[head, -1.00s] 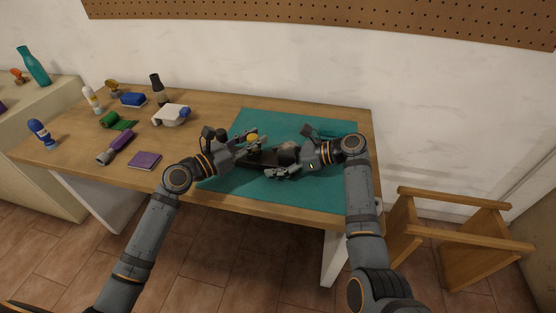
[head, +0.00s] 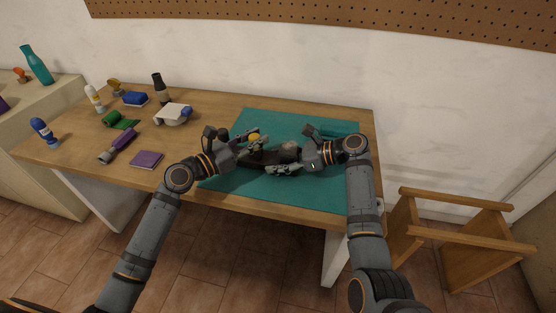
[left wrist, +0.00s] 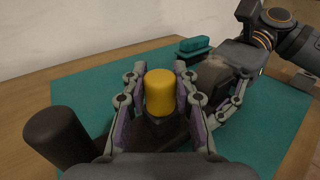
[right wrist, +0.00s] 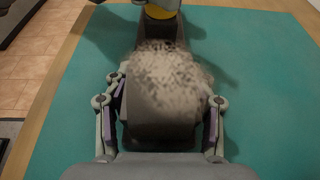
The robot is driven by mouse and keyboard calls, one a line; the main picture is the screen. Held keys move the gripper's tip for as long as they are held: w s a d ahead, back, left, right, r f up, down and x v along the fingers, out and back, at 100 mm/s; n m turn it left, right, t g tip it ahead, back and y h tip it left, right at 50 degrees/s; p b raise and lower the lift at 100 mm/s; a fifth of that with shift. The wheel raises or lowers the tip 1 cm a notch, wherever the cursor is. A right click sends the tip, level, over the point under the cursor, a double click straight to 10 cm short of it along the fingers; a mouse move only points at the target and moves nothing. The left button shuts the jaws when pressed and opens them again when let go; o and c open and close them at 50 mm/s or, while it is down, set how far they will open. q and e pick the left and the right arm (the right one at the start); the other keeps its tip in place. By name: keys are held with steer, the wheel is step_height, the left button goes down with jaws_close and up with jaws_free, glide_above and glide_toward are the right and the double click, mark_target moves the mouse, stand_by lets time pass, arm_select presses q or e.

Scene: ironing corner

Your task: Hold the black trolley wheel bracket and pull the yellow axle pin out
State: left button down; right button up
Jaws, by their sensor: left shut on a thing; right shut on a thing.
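The black trolley wheel bracket (head: 268,156) is on the teal mat, a long dark piece between my two grippers. Its thick end (right wrist: 165,100), with a speckled grey patch, fills the space between the fingers of my right gripper (head: 296,154), which is shut on it. The yellow axle pin (left wrist: 160,94) stands upright with its rounded yellow head between the fingers of my left gripper (head: 257,143), which is shut on it. The pin's lower part is hidden by the fingers and bracket. A dark cylinder (left wrist: 60,137) stands left of the pin in the left wrist view.
The teal mat (head: 235,183) covers the table's right part. A teal brush-like object (head: 338,131) lies at its back right. Several items, including a purple pad (head: 146,159) and a white object (head: 172,114), are on the left. A wooden chair-like frame (head: 455,231) stands right.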

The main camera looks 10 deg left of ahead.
stand_by(0.4)
arm_select(q)
steer(key=shift+r, duration=0.3)
steer(key=shift+r, duration=1.6)
steer(key=shift+r, duration=0.9)
steer(key=shift+r, duration=0.1)
steer(key=shift+r, duration=1.1)
arm_select(e)
steer(key=o, duration=1.4)
steer(key=shift+o, duration=0.2)
